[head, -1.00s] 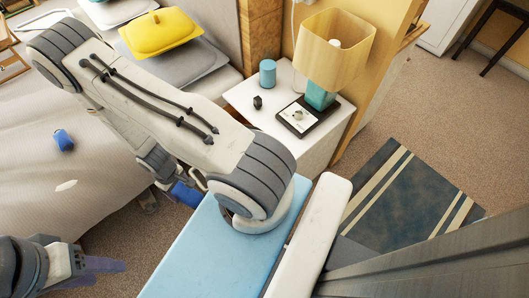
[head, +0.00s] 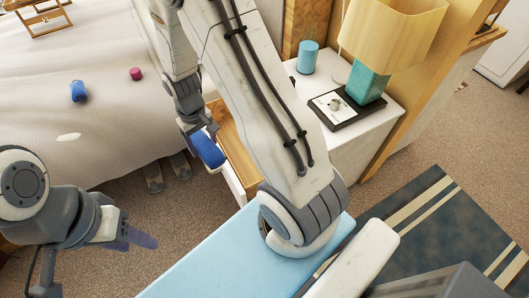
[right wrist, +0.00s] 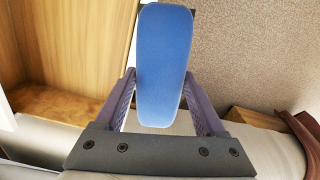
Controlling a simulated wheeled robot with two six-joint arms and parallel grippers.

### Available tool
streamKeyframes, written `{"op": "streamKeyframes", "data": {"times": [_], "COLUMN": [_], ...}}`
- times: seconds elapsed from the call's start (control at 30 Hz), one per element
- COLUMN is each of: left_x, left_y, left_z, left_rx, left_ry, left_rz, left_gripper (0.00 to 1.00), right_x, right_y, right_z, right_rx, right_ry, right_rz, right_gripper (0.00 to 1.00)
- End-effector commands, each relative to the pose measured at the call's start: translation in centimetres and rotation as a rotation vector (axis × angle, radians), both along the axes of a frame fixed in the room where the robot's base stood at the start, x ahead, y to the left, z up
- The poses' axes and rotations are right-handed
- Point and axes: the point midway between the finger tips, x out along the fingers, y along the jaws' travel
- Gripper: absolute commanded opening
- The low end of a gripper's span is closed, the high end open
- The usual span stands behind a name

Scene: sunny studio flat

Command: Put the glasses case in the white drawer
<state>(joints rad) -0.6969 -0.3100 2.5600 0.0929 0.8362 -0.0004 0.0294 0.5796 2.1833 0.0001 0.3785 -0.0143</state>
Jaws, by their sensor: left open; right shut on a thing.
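The blue glasses case (head: 208,150) is held in my right gripper (head: 200,131), just left of the pulled-out drawer in the head view. In the right wrist view the case (right wrist: 163,65) stands between the two fingers of my right gripper (right wrist: 163,105), which is shut on it. The white drawer (head: 233,184) is open, with a bare wooden inside; part of it is hidden by my right arm. Its wood also shows at the left of the right wrist view (right wrist: 60,105), with carpet at upper right. My left gripper (head: 138,236) is open and empty, low at the left.
The white nightstand (head: 385,123) carries a lamp (head: 385,45), a blue cup (head: 307,57) and a dark tray (head: 345,117). On the bed lie a blue item (head: 78,91) and a small red one (head: 136,74). Slippers (head: 165,174) lie on the carpet beside the bed.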

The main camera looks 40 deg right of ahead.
Motion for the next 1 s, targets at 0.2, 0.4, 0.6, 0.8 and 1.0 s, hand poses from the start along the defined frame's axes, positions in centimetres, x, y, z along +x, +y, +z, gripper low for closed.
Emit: {"op": "streamKeyframes", "data": {"times": [0.2, 0.4, 0.6, 0.8, 1.0], "left_x": [0.0, 0.0, 0.0, 0.0, 0.0], "left_y": [0.0, 0.0, 0.0, 0.0, 0.0], "left_z": [-2.4, -1.6, -4.3, -5.5, -6.6], "left_rx": [0.001, -0.001, 0.0, 0.0, 0.0], "left_ry": [0.001, -0.001, 0.0, 0.0, 0.0], "left_rz": [0.0, 0.0, 0.0, 0.0, 0.0], "left_gripper": [0.5, 0.5, 0.5, 0.5, 0.5], "right_x": [-0.7, -2.6, -4.3, -4.8, -4.8], "right_y": [-5.5, -11.4, -14.9, -15.7, -15.7], "right_z": [-0.4, -2.1, -7.4, -10.2, -13.9], "right_rx": [0.0, 0.001, 0.002, 0.001, 0.001], "right_ry": [0.0, 0.005, 0.005, 0.002, 0.002], "right_rz": [-0.081, -0.164, -0.212, -0.222, -0.221], "right_gripper": [0.1, 0.1, 0.1, 0.1, 0.1]}}
